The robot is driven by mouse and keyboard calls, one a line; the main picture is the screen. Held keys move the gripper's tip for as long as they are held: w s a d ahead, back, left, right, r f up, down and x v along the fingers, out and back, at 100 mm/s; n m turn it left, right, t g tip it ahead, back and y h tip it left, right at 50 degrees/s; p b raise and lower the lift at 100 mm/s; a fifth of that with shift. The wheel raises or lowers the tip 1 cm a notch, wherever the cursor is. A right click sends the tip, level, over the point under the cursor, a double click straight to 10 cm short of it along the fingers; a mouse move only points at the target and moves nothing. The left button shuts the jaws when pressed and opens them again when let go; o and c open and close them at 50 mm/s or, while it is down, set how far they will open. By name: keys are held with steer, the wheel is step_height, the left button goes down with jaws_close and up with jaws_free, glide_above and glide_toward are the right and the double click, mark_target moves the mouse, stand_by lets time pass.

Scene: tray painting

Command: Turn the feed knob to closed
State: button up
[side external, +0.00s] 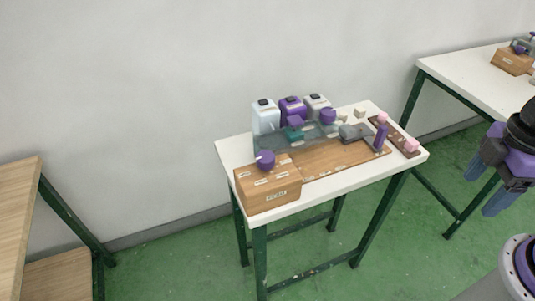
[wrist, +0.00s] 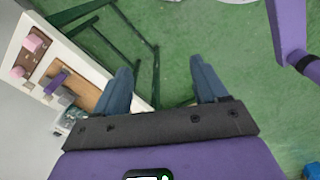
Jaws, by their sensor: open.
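A purple knob (side external: 265,160) sits on top of a wooden box (side external: 268,192) at the front left of the white table (side external: 330,178) in the side view. Labels lie around the knob, too small to read. I cannot tell its setting or be sure that it is the feed knob. Another purple knob (side external: 328,116) stands near the back of the table. My gripper (side external: 484,187) is open and empty at the right, well apart from the table. In the wrist view its open fingers (wrist: 160,72) have green floor between them; neither purple knob can be made out there.
White and purple containers (side external: 292,108) stand at the table's back. Another white table (side external: 470,68) stands behind right.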

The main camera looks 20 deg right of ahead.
steer(key=shift+a, duration=0.1)
step_height(320, 180, up, 7)
steer(key=m, duration=2.2)
glide_above(265, 156)
step_height(265, 156, down, 17)
steer(key=shift+r, duration=0.1)
steer(key=c, duration=1)
